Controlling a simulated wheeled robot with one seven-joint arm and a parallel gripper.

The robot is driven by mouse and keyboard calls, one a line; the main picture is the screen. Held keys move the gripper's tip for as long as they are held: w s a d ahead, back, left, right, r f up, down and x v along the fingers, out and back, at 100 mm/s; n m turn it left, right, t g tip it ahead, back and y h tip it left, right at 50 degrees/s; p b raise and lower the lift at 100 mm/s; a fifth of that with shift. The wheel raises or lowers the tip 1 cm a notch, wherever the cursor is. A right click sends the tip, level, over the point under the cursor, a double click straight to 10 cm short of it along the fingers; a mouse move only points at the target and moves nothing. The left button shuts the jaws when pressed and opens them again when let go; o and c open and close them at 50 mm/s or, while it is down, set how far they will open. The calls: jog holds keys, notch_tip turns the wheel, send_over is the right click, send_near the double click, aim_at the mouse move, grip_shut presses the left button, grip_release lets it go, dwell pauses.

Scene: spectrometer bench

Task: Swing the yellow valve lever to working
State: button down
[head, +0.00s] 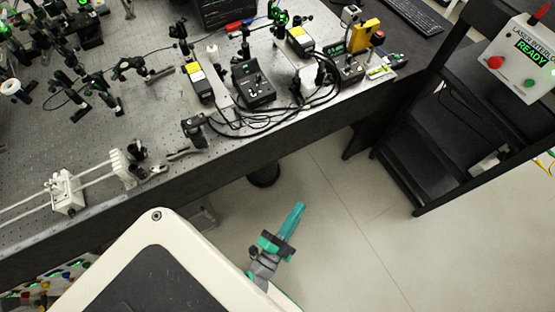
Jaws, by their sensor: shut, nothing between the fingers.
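My gripper (297,211) is low over the pale floor, in front of the bench and right of my white body. Its teal fingers are shut together, with nothing between them, and point up and slightly right in the picture. It is apart from the bench. I cannot make out a yellow valve lever in the head view. A yellow upright block (365,36) stands on the bench at the back right, but I cannot tell that it is a lever. Small coloured parts (40,294) show at the lower left, partly hidden by my body and too small to tell.
The perforated optical bench (240,130) carries mounts, black control boxes (252,86) and looped cables near its front edge. White rails with a block (66,193) lie at its left. A black rack (405,165) with a READY box (522,60) stands right. The floor (365,235) between is clear.

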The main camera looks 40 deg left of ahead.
jog(key=w+a+f+m+g+h, duration=0.15)
jog(key=a+f+m, duration=0.25)
jog(key=a+f, duration=0.55)
jog(key=w+a+f+m+g+h, duration=0.15)
jog(key=a+f+m, duration=0.35)
jog(key=a, duration=0.7)
jog(key=w+f, duration=0.2)
jog(key=w, duration=1.1)
jog(key=shift+w+n+y, duration=0.25)
jog(key=shift+n+y, duration=0.05)
jog(key=shift+d, duration=0.1)
